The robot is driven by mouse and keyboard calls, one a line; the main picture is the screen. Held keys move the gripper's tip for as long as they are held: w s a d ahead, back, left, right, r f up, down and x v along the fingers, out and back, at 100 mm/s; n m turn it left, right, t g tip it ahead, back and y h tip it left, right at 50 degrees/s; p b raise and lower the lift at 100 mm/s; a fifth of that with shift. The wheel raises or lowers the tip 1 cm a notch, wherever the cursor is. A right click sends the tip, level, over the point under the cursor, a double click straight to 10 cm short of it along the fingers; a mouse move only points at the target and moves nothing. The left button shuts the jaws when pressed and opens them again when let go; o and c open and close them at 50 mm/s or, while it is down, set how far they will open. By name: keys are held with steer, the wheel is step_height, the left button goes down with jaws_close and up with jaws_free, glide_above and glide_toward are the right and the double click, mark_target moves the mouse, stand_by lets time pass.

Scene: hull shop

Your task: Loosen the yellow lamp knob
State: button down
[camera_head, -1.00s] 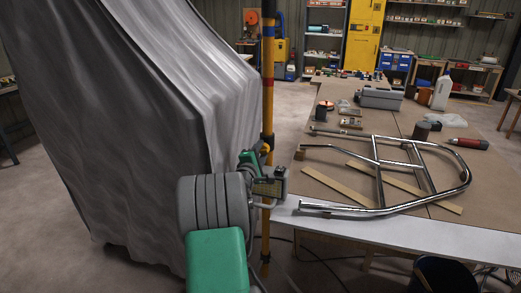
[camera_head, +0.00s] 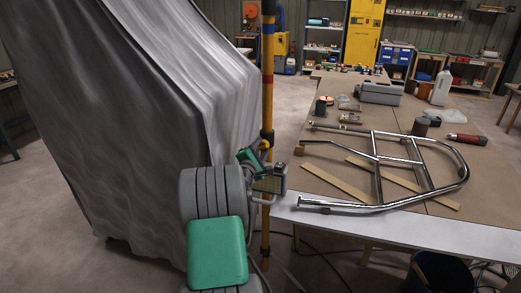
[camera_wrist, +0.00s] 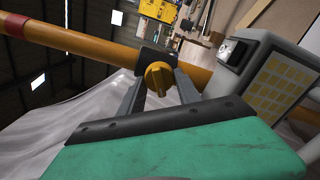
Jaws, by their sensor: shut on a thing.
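The yellow lamp knob (camera_wrist: 158,77) sits on a dark clamp on the yellow-orange pole (camera_wrist: 105,48) in the wrist view. My gripper (camera_wrist: 161,82) has one grey finger on each side of the knob and is shut on it. The pole also stands upright in the head view (camera_head: 267,85). The work lamp (camera_wrist: 285,85), a grey housing with a grid of yellow cells, is right of the knob. It also shows beside the pole in the head view (camera_head: 269,185).
A table (camera_head: 340,225) at the right holds a bent chrome tube frame (camera_head: 378,170), wooden strips, a grey case and a bottle. A large grey draped cover (camera_head: 130,120) stands close on the left. Cables lie on the floor below the table.

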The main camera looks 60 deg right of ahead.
steer(key=c, duration=0.9)
jaws_free()
steer(key=a, duration=0.2)
steer(key=s+a, duration=0.1)
steer(key=a, duration=0.2)
steer(key=a+b, duration=0.1)
steer(key=a, duration=0.1)
steer(key=shift+s+a, duration=0.15)
steer(key=shift+a, duration=0.15)
